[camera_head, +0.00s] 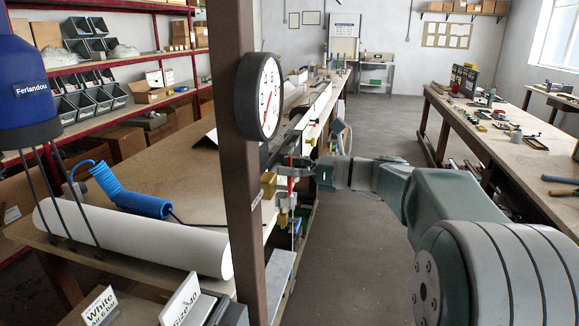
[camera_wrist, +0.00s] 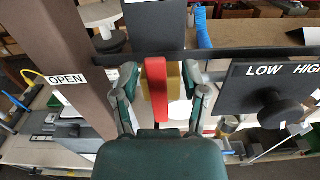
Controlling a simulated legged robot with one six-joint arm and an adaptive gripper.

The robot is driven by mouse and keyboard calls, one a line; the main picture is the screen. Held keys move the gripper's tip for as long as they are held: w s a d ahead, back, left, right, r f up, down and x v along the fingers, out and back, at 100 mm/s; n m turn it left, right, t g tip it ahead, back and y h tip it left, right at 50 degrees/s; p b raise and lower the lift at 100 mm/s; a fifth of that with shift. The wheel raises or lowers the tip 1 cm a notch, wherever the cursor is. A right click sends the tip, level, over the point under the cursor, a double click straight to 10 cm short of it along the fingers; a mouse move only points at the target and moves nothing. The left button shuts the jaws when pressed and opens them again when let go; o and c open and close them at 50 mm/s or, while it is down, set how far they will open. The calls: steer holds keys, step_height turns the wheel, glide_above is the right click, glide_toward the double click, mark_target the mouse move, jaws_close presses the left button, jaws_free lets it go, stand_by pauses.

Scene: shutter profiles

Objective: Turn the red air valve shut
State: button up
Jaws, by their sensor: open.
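The red valve handle (camera_wrist: 156,90) is a flat red bar in front of a brass valve body (camera_wrist: 174,82) in the wrist view. My gripper (camera_wrist: 158,98) is open, with one finger on each side of the red handle and small gaps visible beside it. In the head view my gripper (camera_head: 290,172) reaches the valve from the right, beside the brown post. The brass body (camera_head: 268,185) shows there, and only a little red is visible near the fingers. An "OPEN" label (camera_wrist: 67,79) is on the brown post left of the handle.
A brown post (camera_head: 236,170) with a round gauge (camera_head: 259,97) stands close by the valve. A dark panel marked "LOW HIGH" (camera_wrist: 270,85) with a black knob (camera_wrist: 279,112) is right of the gripper. The aisle floor (camera_head: 375,130) is clear.

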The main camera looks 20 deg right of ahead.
steer(key=v, duration=1.2)
steer(key=s+a+f+n+g+h, duration=0.25)
steer(key=s+a+f+n, duration=0.2)
steer(key=a, duration=0.25)
steer(key=s+a+f+n+g+h, duration=0.2)
steer(key=s+a+f+n+h, duration=0.2)
steer(key=s+a, duration=0.15)
steer(key=s+d+f+n+t+h, duration=0.1)
steer(key=s+f+n+h, duration=0.7)
steer(key=s+n, duration=0.4)
steer(key=n+h, duration=0.1)
steer(key=n, duration=0.2)
steer(key=shift+n, duration=0.35)
